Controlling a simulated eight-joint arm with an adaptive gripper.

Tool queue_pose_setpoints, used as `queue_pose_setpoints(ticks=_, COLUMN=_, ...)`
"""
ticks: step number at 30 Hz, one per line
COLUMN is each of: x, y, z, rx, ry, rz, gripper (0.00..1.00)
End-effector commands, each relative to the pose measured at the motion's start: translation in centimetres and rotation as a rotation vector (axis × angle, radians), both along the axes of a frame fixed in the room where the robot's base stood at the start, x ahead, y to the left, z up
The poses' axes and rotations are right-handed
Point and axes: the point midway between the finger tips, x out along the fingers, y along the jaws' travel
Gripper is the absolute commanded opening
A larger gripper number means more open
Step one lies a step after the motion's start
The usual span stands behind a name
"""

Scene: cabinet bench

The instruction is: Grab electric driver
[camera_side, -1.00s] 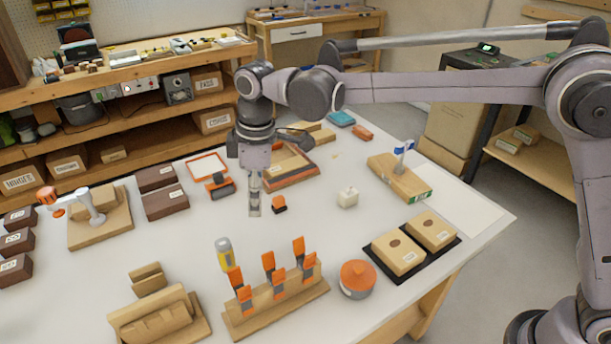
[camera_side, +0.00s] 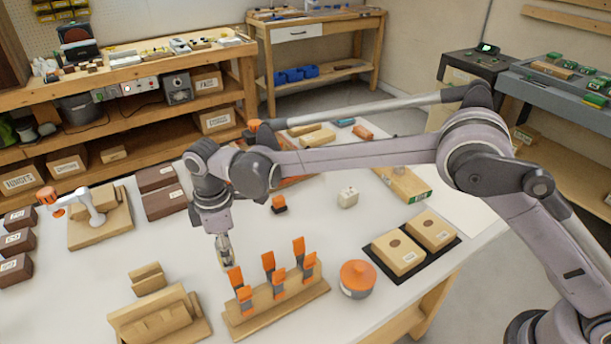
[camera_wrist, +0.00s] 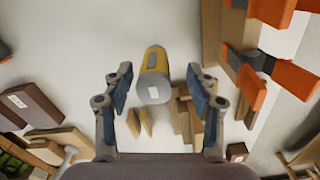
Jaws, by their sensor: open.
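A yellow and grey cylindrical tool (camera_wrist: 153,82) with a white label on its grey end shows in the wrist view. It looks like the electric driver and lies between my gripper's fingers in the picture. My gripper (camera_wrist: 160,72) is open, with a finger on each side of the tool and a visible gap on both sides. In the side view my gripper (camera_side: 224,252) points down just behind the leftmost orange-handled clamp and mostly hides the tool. How deep the fingers reach along it is hard to tell.
A wooden rack (camera_side: 275,306) with orange-handled tools stands close by on the right. Wooden blocks (camera_side: 160,315) are in front on the left. An orange-lidded round pot (camera_side: 357,279) is further right. An orange and white tool (camera_side: 90,207) stands on a wooden base at left.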

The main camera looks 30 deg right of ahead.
Motion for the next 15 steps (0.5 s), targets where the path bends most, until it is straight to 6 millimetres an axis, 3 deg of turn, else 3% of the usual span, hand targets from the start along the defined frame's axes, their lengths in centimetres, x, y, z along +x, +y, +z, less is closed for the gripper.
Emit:
queue_pose_setpoints(ticks=9, x=0.7, y=0.2, z=-4.0, rx=0.0, ry=0.0, rz=0.0, gripper=0.58)
queue_pose_setpoints(ticks=15, x=0.7, y=0.2, z=-5.0, rx=0.0, ry=0.0, rz=0.0, gripper=0.58)
